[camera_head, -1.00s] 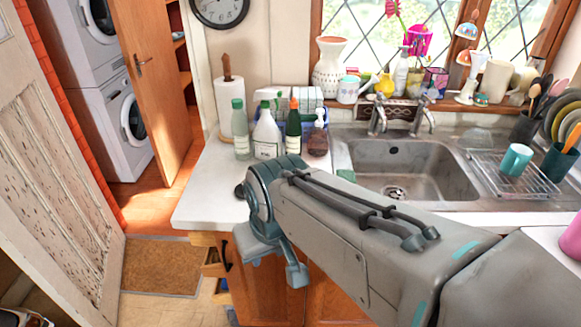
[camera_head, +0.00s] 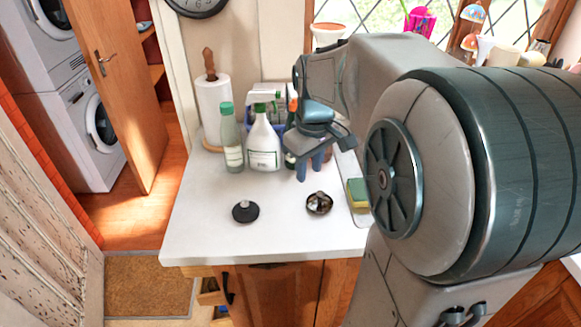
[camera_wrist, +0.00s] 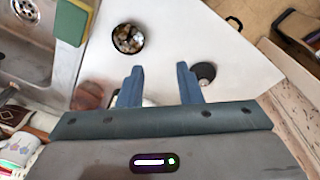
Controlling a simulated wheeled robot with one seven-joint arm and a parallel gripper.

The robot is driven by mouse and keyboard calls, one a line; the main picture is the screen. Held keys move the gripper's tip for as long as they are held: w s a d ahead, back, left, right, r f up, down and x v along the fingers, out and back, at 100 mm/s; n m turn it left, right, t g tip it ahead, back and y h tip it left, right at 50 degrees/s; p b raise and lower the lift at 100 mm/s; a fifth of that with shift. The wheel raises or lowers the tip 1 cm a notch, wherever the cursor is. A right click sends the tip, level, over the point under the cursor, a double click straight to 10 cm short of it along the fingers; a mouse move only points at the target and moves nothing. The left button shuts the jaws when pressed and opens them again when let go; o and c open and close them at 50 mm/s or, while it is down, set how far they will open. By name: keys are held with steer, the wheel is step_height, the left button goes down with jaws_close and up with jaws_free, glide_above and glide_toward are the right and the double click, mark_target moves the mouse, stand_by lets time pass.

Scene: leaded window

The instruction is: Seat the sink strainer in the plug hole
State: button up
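The sink strainer (camera_head: 319,203), a small round metal basket with a dark rim, lies on the white counter left of the sponge. It also shows in the wrist view (camera_wrist: 128,38), up and left of my fingertips. My gripper (camera_head: 310,172) is above the counter, behind the strainer in the head view. In the wrist view its two blue fingers (camera_wrist: 160,68) are apart with nothing held between them. My arm hides the sink in the head view. A corner of the steel sink (camera_wrist: 35,60) shows in the wrist view, with a round drain-like fitting (camera_wrist: 25,10) at the edge.
A black plug with a knob (camera_head: 245,211) lies left of the strainer. A yellow-green sponge (camera_head: 357,193) is right of it, by the sink edge. A green-capped bottle (camera_head: 231,140) and a spray bottle (camera_head: 263,143) stand behind. The counter front is clear.

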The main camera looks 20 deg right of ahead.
steer(key=w+d+f+n+g, duration=0.1)
steer(key=w+d+f+n, duration=0.15)
steer(key=w+d, duration=0.35)
glide_above(321, 192)
steer(key=f, duration=0.8)
steer(key=shift+w+a+f, duration=0.15)
steer(key=shift+w+f, duration=0.05)
steer(key=f, duration=0.5)
steer(key=shift+s+f+p, duration=0.2)
steer(key=shift+f+p, duration=0.1)
steer(key=shift+f, duration=0.05)
jaws_close()
